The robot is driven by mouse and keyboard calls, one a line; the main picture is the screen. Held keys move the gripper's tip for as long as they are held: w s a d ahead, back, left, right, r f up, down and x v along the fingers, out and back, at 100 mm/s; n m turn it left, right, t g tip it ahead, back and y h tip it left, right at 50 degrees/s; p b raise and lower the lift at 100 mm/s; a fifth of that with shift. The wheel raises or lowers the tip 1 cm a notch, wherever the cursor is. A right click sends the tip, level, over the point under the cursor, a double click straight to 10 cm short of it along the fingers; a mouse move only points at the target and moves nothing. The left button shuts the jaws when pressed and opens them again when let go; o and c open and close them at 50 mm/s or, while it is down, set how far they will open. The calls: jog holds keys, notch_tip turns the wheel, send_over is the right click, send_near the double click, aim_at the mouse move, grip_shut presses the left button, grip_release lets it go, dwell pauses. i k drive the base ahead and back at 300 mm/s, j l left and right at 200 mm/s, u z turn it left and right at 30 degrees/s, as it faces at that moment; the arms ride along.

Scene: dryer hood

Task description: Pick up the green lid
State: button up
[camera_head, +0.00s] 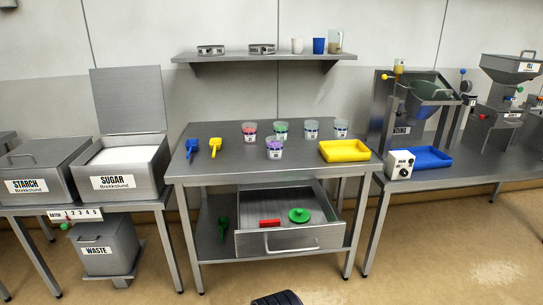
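The green lid (299,215) is a round disc with a small knob on top. It lies in the right half of the open metal drawer (291,241) under the middle table, beside a red object (270,223). Nothing covers the lid. I see no gripper fingers in this view. A dark rounded part, which I cannot identify for certain, shows at the bottom edge below the drawer and well apart from the lid.
The drawer sticks out from the middle table (290,165), which holds several cups, blue (192,146) and yellow (215,146) scoops and a yellow tray (344,151). A green scoop (223,226) is on the lower shelf. The floor in front is clear.

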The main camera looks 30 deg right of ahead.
aim_at(296, 215)
jog(key=i+l+u, duration=0.1)
jog(key=l, duration=0.3)
jog(key=i+l, duration=0.2)
jog(key=l, duration=0.25)
jog(key=i+l+u, duration=0.15)
jog(key=l, duration=0.25)
jog(key=i+l, duration=0.15)
jog(key=l, duration=0.3)
jog(key=i+l+u, duration=0.15)
jog(key=l, duration=0.25)
